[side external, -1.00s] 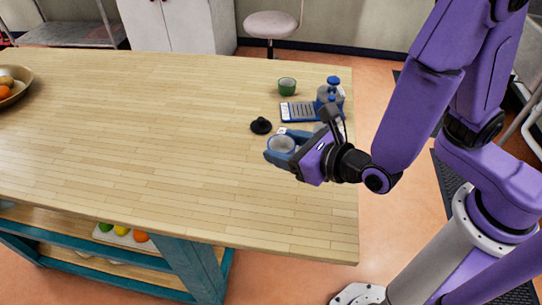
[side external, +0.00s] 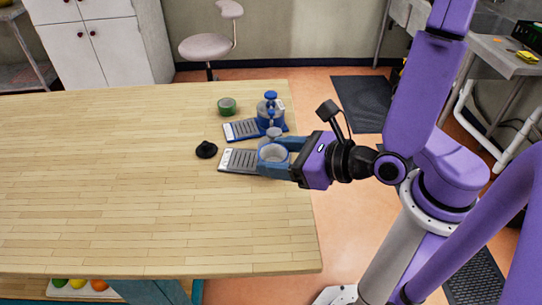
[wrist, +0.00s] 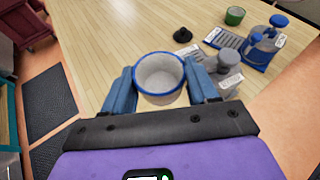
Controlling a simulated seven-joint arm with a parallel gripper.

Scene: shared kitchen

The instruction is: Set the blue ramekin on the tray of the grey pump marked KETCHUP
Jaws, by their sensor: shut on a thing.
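In the wrist view the pump (wrist: 229,69) is right of my right finger. Its grey tray (side external: 236,160) reaches out to the left, its right end overlapped by the ramekin. I cannot tell the ramekin's height above it. No KETCHUP marking is legible.
A blue pump (side external: 270,113) with a blue-edged tray (side external: 241,130) stands behind the grey one. A green ramekin (side external: 227,106) is farther back. A small black knobbed object (side external: 206,149) lies left of the grey tray. The table's left and front are clear.

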